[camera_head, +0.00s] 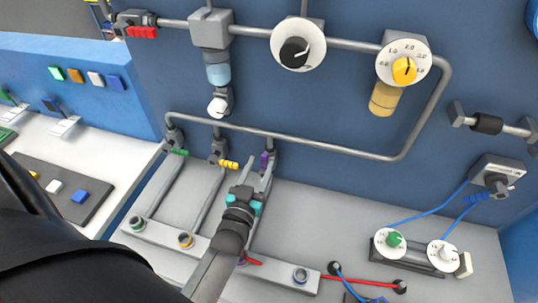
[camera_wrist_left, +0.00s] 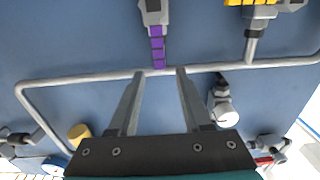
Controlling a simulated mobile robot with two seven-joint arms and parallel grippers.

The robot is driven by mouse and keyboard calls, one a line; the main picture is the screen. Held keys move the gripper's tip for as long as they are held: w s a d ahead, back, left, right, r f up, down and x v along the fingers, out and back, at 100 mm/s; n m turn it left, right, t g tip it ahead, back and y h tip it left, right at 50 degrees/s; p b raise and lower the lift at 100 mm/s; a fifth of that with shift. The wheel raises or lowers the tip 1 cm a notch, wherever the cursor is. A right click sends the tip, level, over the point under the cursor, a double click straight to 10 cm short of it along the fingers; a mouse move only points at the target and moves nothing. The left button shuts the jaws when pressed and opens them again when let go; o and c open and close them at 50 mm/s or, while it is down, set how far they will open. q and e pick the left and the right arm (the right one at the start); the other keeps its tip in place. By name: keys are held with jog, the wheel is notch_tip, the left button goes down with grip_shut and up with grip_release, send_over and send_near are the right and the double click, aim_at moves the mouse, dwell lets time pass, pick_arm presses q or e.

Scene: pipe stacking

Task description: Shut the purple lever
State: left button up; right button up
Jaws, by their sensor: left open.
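The purple lever (camera_head: 264,160) hangs from a grey valve at the right end of a row of three on the horizontal pipe. I cannot tell whether a finger touches the lever. My right gripper is not in view.
A yellow lever (camera_head: 229,164) and a green lever (camera_head: 180,152) sit on neighbouring valves to the left, both turned sideways. The grey pipe (camera_head: 330,144) runs along the blue wall above. A grey bar with ports (camera_head: 215,250) lies below. Dials (camera_head: 404,71) hang higher up.

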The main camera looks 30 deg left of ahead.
aim_at(265, 155)
pick_arm(q)
jog(key=shift+w+f, duration=0.1)
jog(key=shift+f, duration=0.35)
jog(key=shift+b+x, duration=0.35)
jog(key=shift+x, duration=3.35)
grip_shut()
